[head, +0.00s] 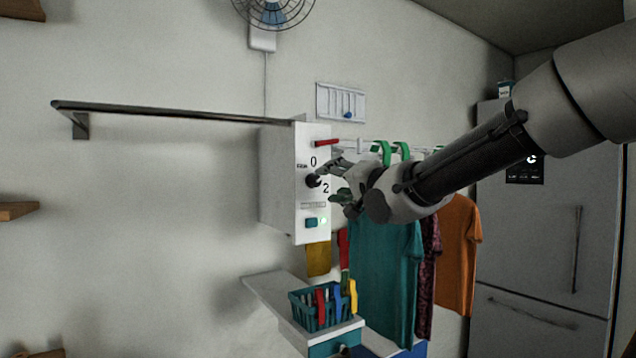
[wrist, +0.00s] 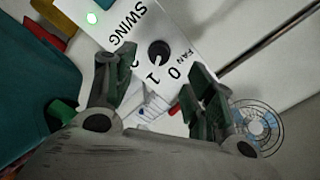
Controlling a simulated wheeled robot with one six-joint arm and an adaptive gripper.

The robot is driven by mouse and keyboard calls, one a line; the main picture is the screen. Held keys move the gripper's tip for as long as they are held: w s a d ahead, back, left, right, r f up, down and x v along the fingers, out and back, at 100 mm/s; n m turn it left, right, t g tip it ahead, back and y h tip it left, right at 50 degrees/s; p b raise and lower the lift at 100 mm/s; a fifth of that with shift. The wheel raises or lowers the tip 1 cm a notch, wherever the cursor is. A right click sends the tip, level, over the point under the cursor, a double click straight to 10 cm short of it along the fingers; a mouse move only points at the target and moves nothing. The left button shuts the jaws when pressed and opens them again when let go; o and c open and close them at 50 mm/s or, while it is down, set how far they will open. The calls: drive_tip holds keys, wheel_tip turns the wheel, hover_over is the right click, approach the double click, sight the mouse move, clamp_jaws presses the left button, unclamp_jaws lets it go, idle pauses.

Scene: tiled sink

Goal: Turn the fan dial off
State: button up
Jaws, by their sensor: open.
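The fan dial (head: 313,180) is a black knob on the front of a white control box (head: 312,222), with "0" printed above it and "2" to its right. In the wrist view the dial (wrist: 158,52) sits on the panel among the marks 0, 1, 2 and "FAN". I cannot tell which mark the dial points to. My gripper (head: 337,183) is open just right of the dial in the head view. In the wrist view the dial shows beyond the gap between the two fingers (wrist: 155,72); contact is not visible. The fan (head: 273,12) is on the wall above.
A red piece (head: 326,142) sticks out above the dial, and a teal switch (head: 311,223) with a green light is below. A dark rail (head: 180,114) runs left. Hung shirts (head: 385,265) and a clothespin basket (head: 322,308) are below. A fridge (head: 540,230) stands right.

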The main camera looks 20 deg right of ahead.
sight(317, 181)
drive_tip(key=x, duration=0.7)
drive_tip(key=shift+w+f, duration=0.1)
drive_tip(key=c, duration=1)
